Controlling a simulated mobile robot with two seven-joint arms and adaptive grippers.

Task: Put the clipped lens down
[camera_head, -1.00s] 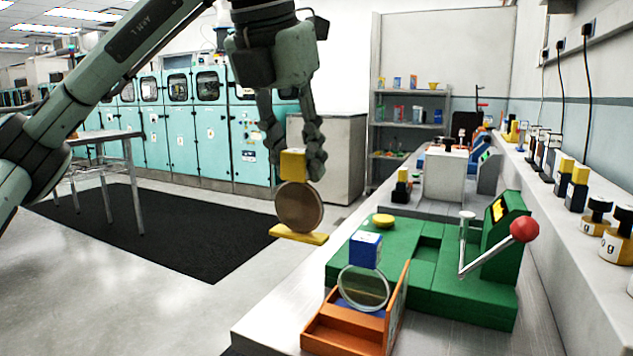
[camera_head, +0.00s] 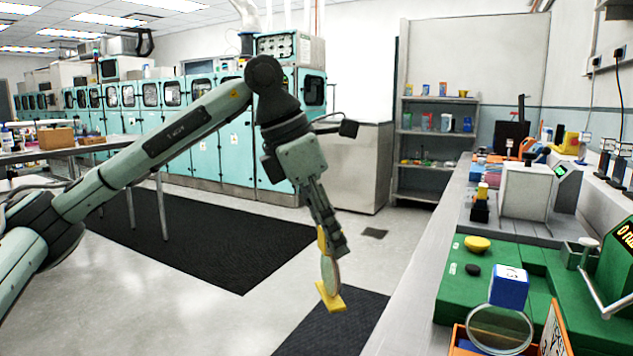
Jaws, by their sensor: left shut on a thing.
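My left gripper (camera_head: 332,236) is shut on the yellow block at the top of the clipped lens (camera_head: 331,272). The round lens hangs below the fingers, seen nearly edge-on, with a yellow foot piece (camera_head: 330,297) at its lower edge. The gripper largely hides the yellow block. The held lens appears in front of the floor, left of the grey bench (camera_head: 408,318), with nothing seen touching it from below. Another round lens (camera_head: 497,328) with a blue numbered block (camera_head: 509,286) stands in an orange box (camera_head: 556,330) at the lower right. My right gripper is not in view.
A green fixture (camera_head: 440,295) with a yellow knob (camera_head: 477,243) and a lever fills much of the near bench. A white box (camera_head: 526,191) and a small black-yellow piece (camera_head: 480,204) stand behind it. A bare bench strip runs along the left edge.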

